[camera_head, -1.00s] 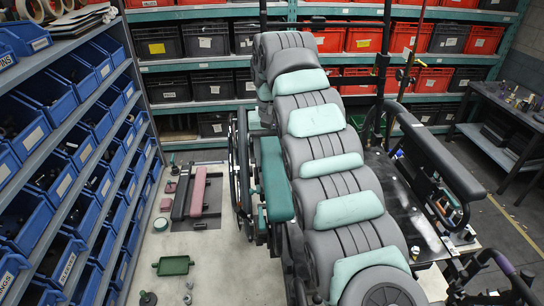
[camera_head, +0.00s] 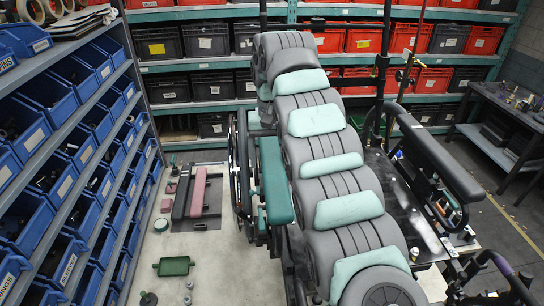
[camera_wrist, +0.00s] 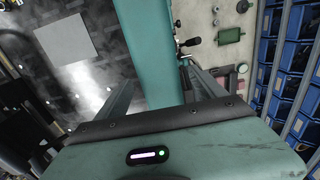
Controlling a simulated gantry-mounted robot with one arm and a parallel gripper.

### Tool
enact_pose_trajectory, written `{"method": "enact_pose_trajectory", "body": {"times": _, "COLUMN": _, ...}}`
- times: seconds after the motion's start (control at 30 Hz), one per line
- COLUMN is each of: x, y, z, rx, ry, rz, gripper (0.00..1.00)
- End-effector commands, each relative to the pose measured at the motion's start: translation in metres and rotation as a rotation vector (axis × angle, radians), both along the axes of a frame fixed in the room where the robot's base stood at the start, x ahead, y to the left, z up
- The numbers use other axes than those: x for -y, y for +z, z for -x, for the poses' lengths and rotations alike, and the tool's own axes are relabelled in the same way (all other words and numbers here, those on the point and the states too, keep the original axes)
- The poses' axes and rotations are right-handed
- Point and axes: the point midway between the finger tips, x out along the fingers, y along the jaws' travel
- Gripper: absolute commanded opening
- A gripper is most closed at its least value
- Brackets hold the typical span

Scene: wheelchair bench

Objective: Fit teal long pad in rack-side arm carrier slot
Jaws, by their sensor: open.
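The teal long pad (camera_head: 276,180) lies lengthwise along the wheelchair's (camera_head: 240,180) side that faces the blue-bin rack. In the wrist view the teal pad (camera_wrist: 147,40) runs down from the top edge between the fingers of my gripper (camera_wrist: 157,77). The fingers are spread, one on each side of the pad, with gaps showing. The pad's near end is hidden behind my gripper's body. I cannot tell whether the pad is seated in the arm carrier slot, which is not clearly seen. In the head view my arm hides my gripper.
A rack of blue bins (camera_head: 90,150) stands at the left. A dark pad (camera_head: 181,196), a pink pad (camera_head: 199,192) and a green tray (camera_head: 174,266) lie on the floor mat. A black armrest (camera_head: 444,160) is on the chair's far side. A dark workbench (camera_head: 510,115) stands right.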

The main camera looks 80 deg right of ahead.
Motion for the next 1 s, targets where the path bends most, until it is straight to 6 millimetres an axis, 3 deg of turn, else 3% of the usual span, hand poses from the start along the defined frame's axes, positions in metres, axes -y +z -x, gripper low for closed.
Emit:
{"method": "enact_pose_trajectory", "body": {"times": 0.03, "x": 0.0, "y": 0.011, "z": 0.0, "rx": 0.0, "ry": 0.0, "rz": 0.001, "gripper": 0.8}}
{"method": "enact_pose_trajectory", "body": {"times": 0.4, "x": 0.0, "y": 0.062, "z": 0.0, "rx": 0.0, "ry": 0.0, "rz": 0.001, "gripper": 0.8}}
{"method": "enact_pose_trajectory", "body": {"times": 1.0, "x": 0.0, "y": 0.066, "z": 0.0, "rx": 0.0, "ry": 0.0, "rz": 0.001, "gripper": 0.8}}
